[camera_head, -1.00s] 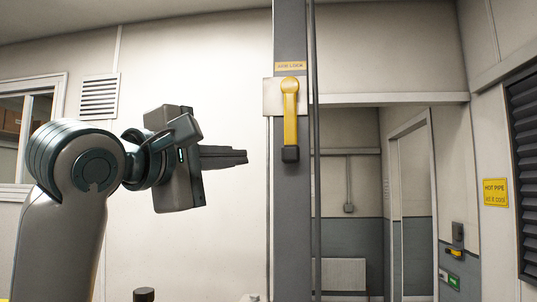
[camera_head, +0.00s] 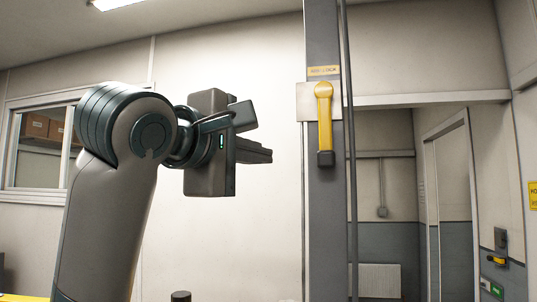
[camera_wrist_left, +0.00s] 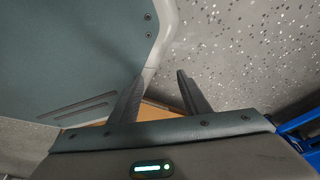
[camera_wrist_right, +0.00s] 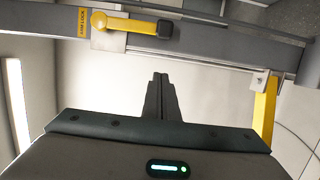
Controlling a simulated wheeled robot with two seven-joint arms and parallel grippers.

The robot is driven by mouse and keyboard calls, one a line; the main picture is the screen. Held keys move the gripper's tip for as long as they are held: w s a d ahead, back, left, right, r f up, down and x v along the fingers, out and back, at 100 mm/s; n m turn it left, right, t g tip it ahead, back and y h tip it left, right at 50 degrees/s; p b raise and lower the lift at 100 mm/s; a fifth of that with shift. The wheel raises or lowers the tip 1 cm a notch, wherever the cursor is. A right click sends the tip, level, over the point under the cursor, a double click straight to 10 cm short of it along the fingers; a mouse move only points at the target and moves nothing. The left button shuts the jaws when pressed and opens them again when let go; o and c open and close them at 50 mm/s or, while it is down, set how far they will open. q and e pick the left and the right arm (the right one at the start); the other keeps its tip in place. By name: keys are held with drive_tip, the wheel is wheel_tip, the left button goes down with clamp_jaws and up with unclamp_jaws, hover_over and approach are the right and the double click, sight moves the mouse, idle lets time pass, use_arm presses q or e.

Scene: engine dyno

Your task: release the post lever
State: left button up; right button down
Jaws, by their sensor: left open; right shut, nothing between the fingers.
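The post lever (camera_head: 324,118) is yellow with a round pivot at the top and a black grip at the bottom. It hangs straight down on a pale plate on the grey post (camera_head: 322,220), under a yellow label (camera_head: 323,71). My right gripper (camera_head: 268,156) is shut and empty, left of the lever in the head view and apart from it. In the right wrist view the lever (camera_wrist_right: 135,25) lies sideways near the top, beyond the shut fingertips (camera_wrist_right: 160,77). My left gripper (camera_wrist_left: 160,77) is open and empty in the left wrist view, and is not seen in the head view.
A dark vertical pipe (camera_head: 350,150) runs beside the post's right side. A doorway recess (camera_head: 390,190) lies to the right. A yellow bar (camera_wrist_right: 264,110) shows at right in the right wrist view. Speckled floor (camera_wrist_left: 240,50) lies beyond my left gripper.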

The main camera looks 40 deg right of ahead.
use_arm(q)
drive_tip(key=s+a+r+g+p, duration=0.1)
drive_tip(key=s+p, duration=0.1)
drive_tip(key=s, duration=0.3)
drive_tip(key=s+a+r+g+p, duration=0.1)
drive_tip(key=s+a+r+p, duration=0.1)
drive_tip(key=s+p, duration=0.1)
drive_tip(key=shift+s+a+g+y, duration=0.3)
drive_tip(key=shift+s+y, duration=0.1)
drive_tip(key=shift+s, duration=0.45)
use_arm(e)
drive_tip(key=d, duration=1)
drive_tip(key=shift+w+d, duration=0.3)
drive_tip(key=shift+d, duration=0.1)
use_arm(q)
drive_tip(key=shift+f, duration=0.2)
use_arm(e)
drive_tip(key=shift+d+f, duration=0.1)
drive_tip(key=shift+d, duration=0.05)
